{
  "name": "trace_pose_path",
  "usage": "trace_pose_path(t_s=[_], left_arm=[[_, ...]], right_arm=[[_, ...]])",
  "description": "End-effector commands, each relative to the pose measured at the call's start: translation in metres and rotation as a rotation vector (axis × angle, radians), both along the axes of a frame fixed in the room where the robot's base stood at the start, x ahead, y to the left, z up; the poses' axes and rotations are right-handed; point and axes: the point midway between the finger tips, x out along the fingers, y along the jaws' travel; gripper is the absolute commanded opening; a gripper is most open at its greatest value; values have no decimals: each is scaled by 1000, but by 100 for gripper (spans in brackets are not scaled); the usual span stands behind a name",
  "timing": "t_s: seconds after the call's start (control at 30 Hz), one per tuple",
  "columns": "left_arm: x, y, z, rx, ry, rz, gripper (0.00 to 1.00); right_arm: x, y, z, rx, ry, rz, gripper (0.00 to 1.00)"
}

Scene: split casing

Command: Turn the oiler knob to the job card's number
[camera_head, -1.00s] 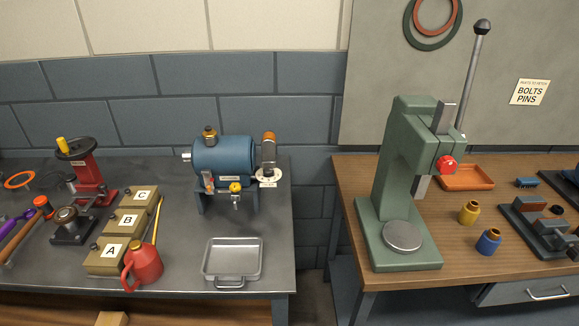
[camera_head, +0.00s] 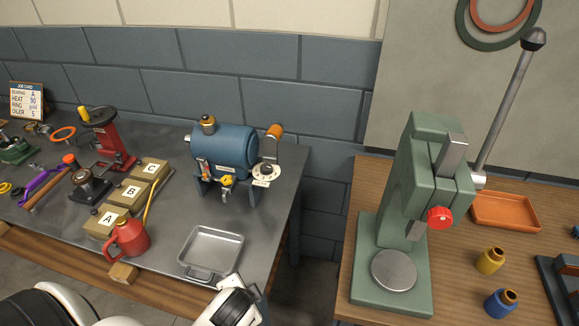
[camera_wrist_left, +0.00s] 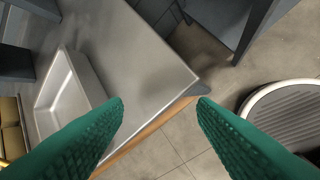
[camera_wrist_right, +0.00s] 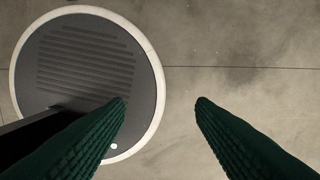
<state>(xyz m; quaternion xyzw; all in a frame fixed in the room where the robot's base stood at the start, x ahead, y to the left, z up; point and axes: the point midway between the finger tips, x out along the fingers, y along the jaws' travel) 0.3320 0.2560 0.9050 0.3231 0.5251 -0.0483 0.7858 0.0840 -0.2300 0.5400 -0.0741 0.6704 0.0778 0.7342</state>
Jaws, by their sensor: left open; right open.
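The job card (camera_head: 27,100) stands at the far left of the bench in the head view; its oiler line appears to read 5. The blue machine (camera_head: 224,150) is on the bench, with what looks like the oiler at its right end: an orange-topped upright part (camera_head: 273,140) above a pale dial with a dark centre (camera_head: 266,170). The dial's setting is too small to read. My left gripper (camera_wrist_left: 160,100) is open and empty, near the bench's front corner. My right gripper (camera_wrist_right: 160,100) is open and empty above the floor. Both are far from the oiler.
A metal tray (camera_head: 212,250) lies in front of the machine. A red oil can (camera_head: 128,238) and boxes A, B and C (camera_head: 131,194) are to its left. A green press (camera_head: 405,200) stands on the wooden bench at right, across a gap.

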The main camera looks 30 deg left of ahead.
Motion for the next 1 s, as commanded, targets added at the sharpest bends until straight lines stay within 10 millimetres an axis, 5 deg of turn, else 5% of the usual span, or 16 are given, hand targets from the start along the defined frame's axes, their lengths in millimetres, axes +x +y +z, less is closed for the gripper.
trace_pose_path(t_s=[0.27,0.43,0.7,1.0], left_arm=[[52,41,23,455,-40,-286,52],[99,64,51,923,14,-556,52],[167,65,100,1736,302,-968,52],[193,68,110,1915,404,-1046,52]], right_arm=[[0,-3,2,-4,1,1,50],[-1,-4,3,-5,1,1,50],[0,-9,4,-11,1,-2,50],[0,-11,9,-13,0,-1,50]])
